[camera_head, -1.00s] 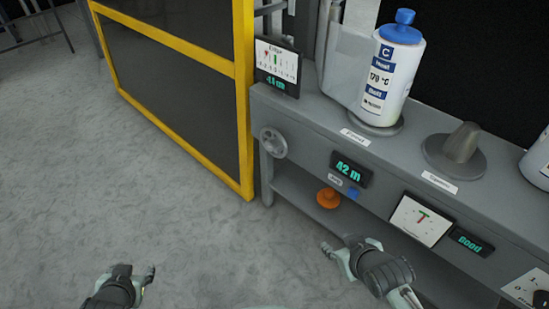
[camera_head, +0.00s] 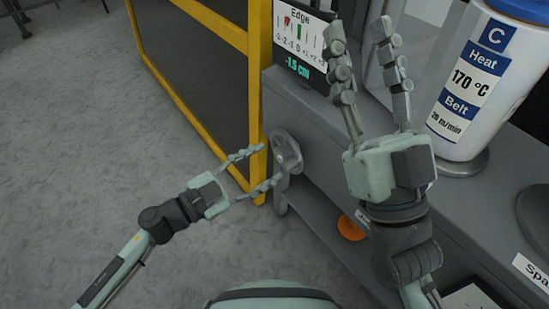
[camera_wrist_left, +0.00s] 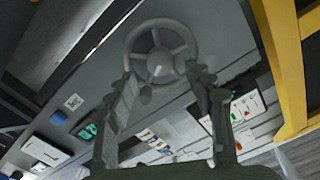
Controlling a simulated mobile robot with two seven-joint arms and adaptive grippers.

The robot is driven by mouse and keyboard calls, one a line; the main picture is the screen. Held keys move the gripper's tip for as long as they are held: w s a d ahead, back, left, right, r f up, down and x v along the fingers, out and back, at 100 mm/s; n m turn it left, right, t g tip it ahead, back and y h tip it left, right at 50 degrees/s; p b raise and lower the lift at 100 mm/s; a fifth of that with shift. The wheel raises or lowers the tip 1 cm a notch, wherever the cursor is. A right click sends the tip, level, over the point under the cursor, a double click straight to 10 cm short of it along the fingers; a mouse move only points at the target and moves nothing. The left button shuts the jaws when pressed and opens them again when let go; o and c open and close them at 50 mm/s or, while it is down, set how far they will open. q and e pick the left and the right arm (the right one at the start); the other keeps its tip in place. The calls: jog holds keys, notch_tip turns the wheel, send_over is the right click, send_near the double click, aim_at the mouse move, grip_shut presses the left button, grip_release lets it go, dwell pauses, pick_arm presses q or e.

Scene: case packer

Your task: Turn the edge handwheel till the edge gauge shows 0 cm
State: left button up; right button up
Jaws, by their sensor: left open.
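The edge handwheel (camera_head: 288,152) is a grey spoked wheel on the machine's front, near the yellow-framed panel. In the left wrist view, the handwheel (camera_wrist_left: 160,25) faces the camera, beyond my fingers. My left gripper (camera_head: 258,170) is open, its fingers pointing at the wheel; I cannot tell whether they touch it. In the left wrist view, my left gripper (camera_wrist_left: 168,82) has its fingers spread across the wheel's lower part. The edge gauge (camera_head: 300,38) reads -1.5 cm, its red marker left of the green one. My right gripper (camera_head: 358,28) is open and empty, pointing up beside the gauge.
A yellow-framed dark panel (camera_head: 257,85) stands close left of the wheel. A white container (camera_head: 465,85) with a blue lid and a 170 °C label stands on the grey machine ledge at right. An orange knob (camera_head: 351,228) is low beneath. Open floor lies left.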

aim_at(279, 156)
pick_arm(q)
jog(key=shift+x, duration=1.65)
jog(key=shift+w, duration=0.1)
jog(key=shift+c, duration=0.4)
jog(key=c, duration=1.1)
